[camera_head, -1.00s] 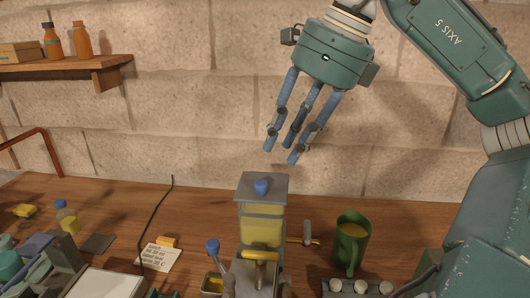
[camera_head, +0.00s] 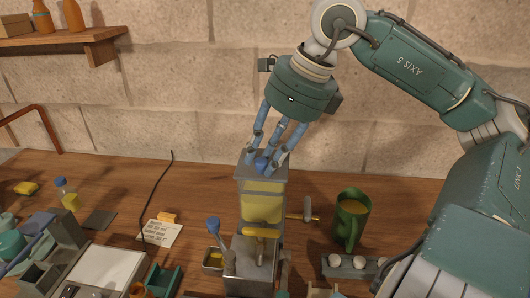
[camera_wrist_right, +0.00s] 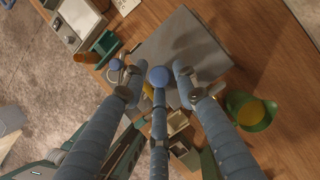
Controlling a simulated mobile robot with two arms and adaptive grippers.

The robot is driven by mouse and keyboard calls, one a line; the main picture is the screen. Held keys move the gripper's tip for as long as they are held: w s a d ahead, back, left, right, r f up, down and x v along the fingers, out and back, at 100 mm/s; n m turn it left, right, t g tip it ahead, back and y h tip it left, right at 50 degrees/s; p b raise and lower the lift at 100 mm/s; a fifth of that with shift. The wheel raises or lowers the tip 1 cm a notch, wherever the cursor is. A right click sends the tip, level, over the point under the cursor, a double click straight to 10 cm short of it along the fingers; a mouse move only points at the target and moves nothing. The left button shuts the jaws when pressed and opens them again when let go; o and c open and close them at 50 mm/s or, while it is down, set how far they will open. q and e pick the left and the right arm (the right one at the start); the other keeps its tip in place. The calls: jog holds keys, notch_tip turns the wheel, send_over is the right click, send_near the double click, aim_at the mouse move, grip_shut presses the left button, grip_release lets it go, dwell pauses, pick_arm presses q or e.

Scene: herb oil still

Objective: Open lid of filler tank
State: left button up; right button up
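The filler tank (camera_head: 262,205) stands upright on the workbench and holds yellow liquid. Its flat grey lid (camera_head: 276,172) lies shut on top, with a round blue knob (camera_head: 262,163) that also shows in the right wrist view (camera_wrist_right: 159,76). My right gripper (camera_head: 266,164) points down over the lid with its blue fingers spread around the knob. In the right wrist view the fingers (camera_wrist_right: 160,88) are apart with the knob between their tips; I see no clear grip on it. My left gripper is not in view.
A green mug (camera_head: 350,222) with a yellowish drink stands right of the tank, near a side tap (camera_head: 306,210). A blue-knobbed lever (camera_head: 213,224) stands at the front left. A note card (camera_head: 160,234) lies on the bench, and a shelf (camera_head: 90,42) is at upper left.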

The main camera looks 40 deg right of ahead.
grip_shut()
